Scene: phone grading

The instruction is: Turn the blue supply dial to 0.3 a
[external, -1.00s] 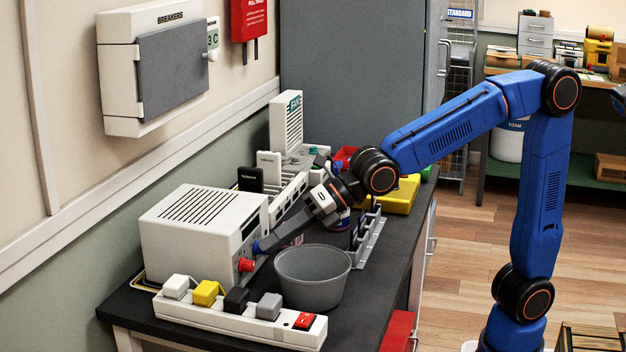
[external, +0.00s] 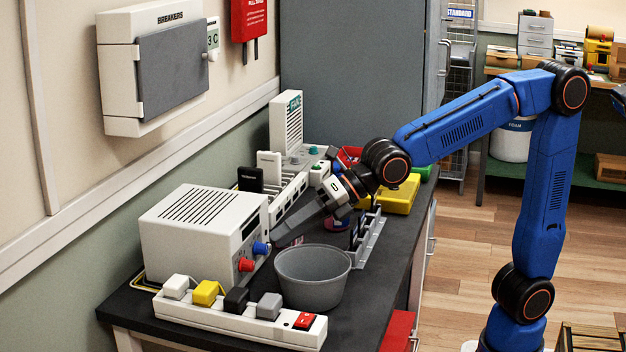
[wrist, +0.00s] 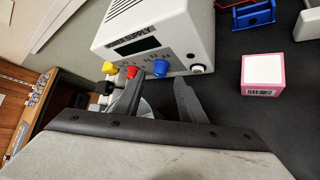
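The white power supply (external: 190,235) stands on the dark bench. Its blue dial (external: 261,248) sticks out of the front panel above the red knob (external: 246,265). In the wrist view the blue dial (wrist: 160,68) shows between and just beyond my fingertips, with small marks around it. I cannot read its setting. My gripper (external: 277,242) is in front of the dial, a short gap away. The wrist view shows its two fingers apart and nothing between them (wrist: 160,84). The supply's display (wrist: 137,46) looks dark and unreadable.
A grey bin (external: 312,277) stands just below my gripper. A power strip (external: 240,320) with several plugs lies at the front. A pink-and-white box (wrist: 262,72) sits right of the supply in the wrist view. A grey rack (external: 369,240) and yellow tray (external: 402,195) stand farther along.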

